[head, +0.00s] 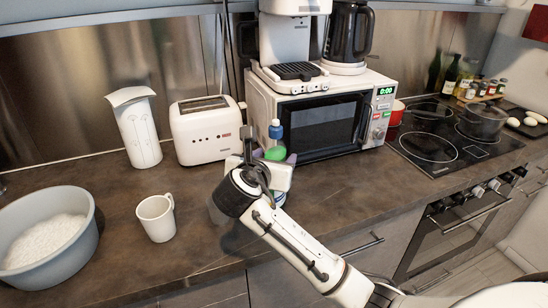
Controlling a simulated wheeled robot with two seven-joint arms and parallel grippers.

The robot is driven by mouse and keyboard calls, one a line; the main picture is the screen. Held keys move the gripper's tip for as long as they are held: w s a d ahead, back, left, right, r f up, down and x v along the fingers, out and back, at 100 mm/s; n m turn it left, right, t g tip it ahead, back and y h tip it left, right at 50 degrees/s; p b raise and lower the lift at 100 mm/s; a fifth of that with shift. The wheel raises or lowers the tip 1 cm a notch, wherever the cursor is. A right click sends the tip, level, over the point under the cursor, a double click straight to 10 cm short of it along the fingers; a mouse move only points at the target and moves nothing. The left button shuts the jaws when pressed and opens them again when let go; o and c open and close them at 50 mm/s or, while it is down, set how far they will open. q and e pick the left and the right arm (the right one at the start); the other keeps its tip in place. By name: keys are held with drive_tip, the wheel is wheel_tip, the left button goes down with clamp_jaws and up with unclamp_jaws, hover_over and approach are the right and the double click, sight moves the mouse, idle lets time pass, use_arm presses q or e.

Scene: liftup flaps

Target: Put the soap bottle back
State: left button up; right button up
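The soap bottle (275,131) has a blue top and a green part below it. It stands upright on the counter, in front of the microwave's left edge. My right gripper (268,160) is at the bottle, and its white body hides the bottle's middle. A bit of blue shows below the gripper. The fingers are mostly hidden, so I cannot tell whether they are closed on the bottle. My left gripper is not in view.
A grey-blue basin (88,245) with white contents and a white mug (157,217) are at left. A jug (137,127), toaster (207,133) and microwave (322,125) line the back. The hob (432,147) is at right. Counter between mug and gripper is clear.

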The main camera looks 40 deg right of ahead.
drive_tip(key=shift+r, duration=0.1)
drive_tip(key=v, duration=1.2)
